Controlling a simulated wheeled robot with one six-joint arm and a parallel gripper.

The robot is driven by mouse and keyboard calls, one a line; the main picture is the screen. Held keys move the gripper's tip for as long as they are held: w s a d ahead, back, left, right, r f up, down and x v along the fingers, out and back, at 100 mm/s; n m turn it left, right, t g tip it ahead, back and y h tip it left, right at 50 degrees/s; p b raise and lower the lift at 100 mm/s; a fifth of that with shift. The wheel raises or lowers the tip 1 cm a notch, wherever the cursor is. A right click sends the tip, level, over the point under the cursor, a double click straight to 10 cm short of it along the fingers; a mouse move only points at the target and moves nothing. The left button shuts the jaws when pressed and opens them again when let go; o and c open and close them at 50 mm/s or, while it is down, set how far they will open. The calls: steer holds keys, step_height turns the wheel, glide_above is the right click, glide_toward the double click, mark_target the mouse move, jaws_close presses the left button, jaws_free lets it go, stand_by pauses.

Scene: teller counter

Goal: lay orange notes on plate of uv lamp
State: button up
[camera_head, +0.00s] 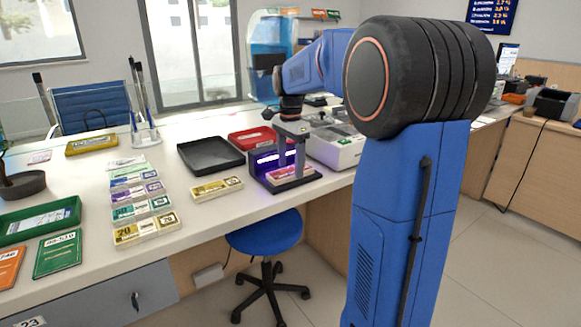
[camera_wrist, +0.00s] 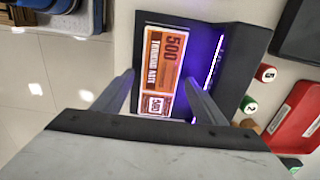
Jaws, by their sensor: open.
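In the head view the orange notes (camera_head: 287,174) look pinkish under the lamp's violet light. The UV lamp (camera_head: 262,162) is a dark housing on the counter, with a lit violet strip in the wrist view. My gripper (camera_wrist: 162,78) is open, with one finger on each side of the notes and a gap visible at both sides. In the head view my gripper (camera_head: 292,150) reaches down over the plate. The notes' near end is partly hidden by my gripper body.
A black tray (camera_head: 211,155) and a red tray (camera_head: 250,138) lie behind the lamp. A white machine (camera_head: 338,148) stands close at its right. A yellow note bundle (camera_head: 216,188) lies to its left, beside rows of bundles (camera_head: 145,228). A blue stool (camera_head: 264,233) stands below the counter edge.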

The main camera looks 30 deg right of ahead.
mark_target(291, 171)
step_height(291, 171, up, 11)
steer(key=shift+r, duration=0.15)
steer(key=s+a+f+n+t, duration=0.1)
steer(key=s+a+f+n, duration=0.4)
steer(key=s, duration=0.5)
steer(key=s+a+f+n+t, duration=0.2)
steer(key=s+a+f+n, duration=0.3)
steer(key=s+f, duration=0.3)
steer(key=s+a+f+n+t, duration=0.1)
steer(key=s+a+f+n, duration=0.4)
steer(key=s, duration=0.7)
steer(key=f+n, duration=0.1)
steer(key=n, duration=0.1)
steer(key=shift+s+a+f+n+t, duration=0.15)
steer(key=shift+a+n+t, duration=0.15)
steer(key=shift+a+t, duration=0.1)
